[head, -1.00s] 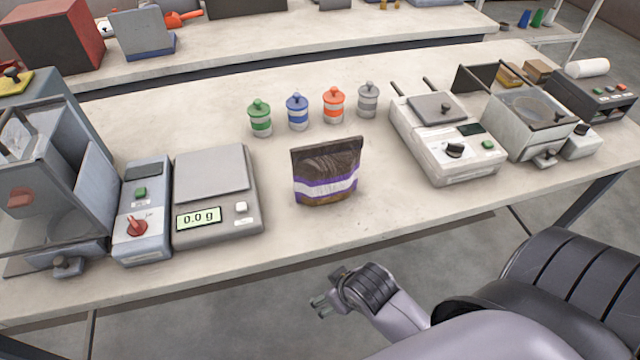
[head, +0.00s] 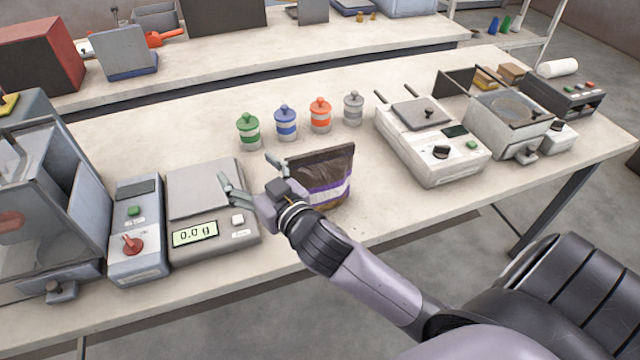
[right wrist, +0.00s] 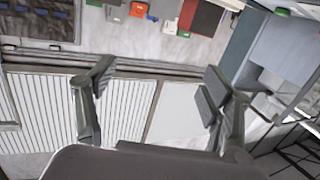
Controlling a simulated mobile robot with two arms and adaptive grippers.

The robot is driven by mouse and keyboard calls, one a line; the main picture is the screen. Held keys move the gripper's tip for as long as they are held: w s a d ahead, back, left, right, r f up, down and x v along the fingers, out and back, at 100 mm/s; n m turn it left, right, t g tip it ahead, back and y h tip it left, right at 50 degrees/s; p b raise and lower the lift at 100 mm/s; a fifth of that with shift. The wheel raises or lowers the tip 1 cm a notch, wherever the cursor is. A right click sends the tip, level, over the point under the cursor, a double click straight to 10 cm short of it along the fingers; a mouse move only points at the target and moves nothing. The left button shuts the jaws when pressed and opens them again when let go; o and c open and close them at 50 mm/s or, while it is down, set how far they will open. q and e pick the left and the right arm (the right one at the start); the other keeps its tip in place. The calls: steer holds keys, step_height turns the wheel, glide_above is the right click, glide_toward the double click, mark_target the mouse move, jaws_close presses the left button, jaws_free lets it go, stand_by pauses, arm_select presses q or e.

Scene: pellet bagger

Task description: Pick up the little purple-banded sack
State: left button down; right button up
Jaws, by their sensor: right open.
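The little sack (head: 333,177) is dark brown with a purple and white band. It stands upright on the bench, right of the scale. My right gripper (head: 248,172) is open and empty, raised in front of and to the left of the sack, over the scale's right side in the head view. The gripper and wrist cover the sack's lower left part. In the right wrist view the two fingers (right wrist: 155,95) are spread wide with nothing between them, and the sack does not show there. My left gripper is not in view.
The scale (head: 200,190) reads 0.0 g, with a control box (head: 138,230) to its left. Several lidded jars, among them a green one (head: 249,131), stand behind the sack. A white sealing machine (head: 440,155) is to the right. Bare bench lies between it and the sack.

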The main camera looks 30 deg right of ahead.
steer(key=w+a+r+n+t+y, duration=0.25)
steer(key=a+r+n+y, duration=0.4)
steer(key=r, duration=0.55)
steer(key=s+a+r+n+g+y, duration=0.2)
steer(key=a+n+g+y, duration=0.3)
steer(key=n+g+y, duration=0.1)
steer(key=s+a+r+n+g+y, duration=0.3)
steer(key=a+n+g+y, duration=0.2)
steer(key=n+g+y, duration=0.15)
steer(key=m+g+h+b, duration=0.1)
steer(key=m+g+h, duration=0.5)
steer(key=h, duration=1.4)
glide_above(321, 154)
steer(key=shift+n+g, duration=0.4)
steer(key=shift+g, duration=0.1)
step_height(321, 154, down, 13)
steer(key=shift+d, duration=0.1)
step_height(321, 154, down, 6)
steer(key=shift+f+p, duration=0.15)
steer(key=shift+p, duration=0.4)
steer(key=f, duration=0.1)
steer(key=f+p, duration=0.1)
steer(key=f, duration=0.1)
steer(key=f+p, duration=0.1)
steer(key=shift+w+f, duration=0.25)
steer(key=shift+f, duration=0.55)
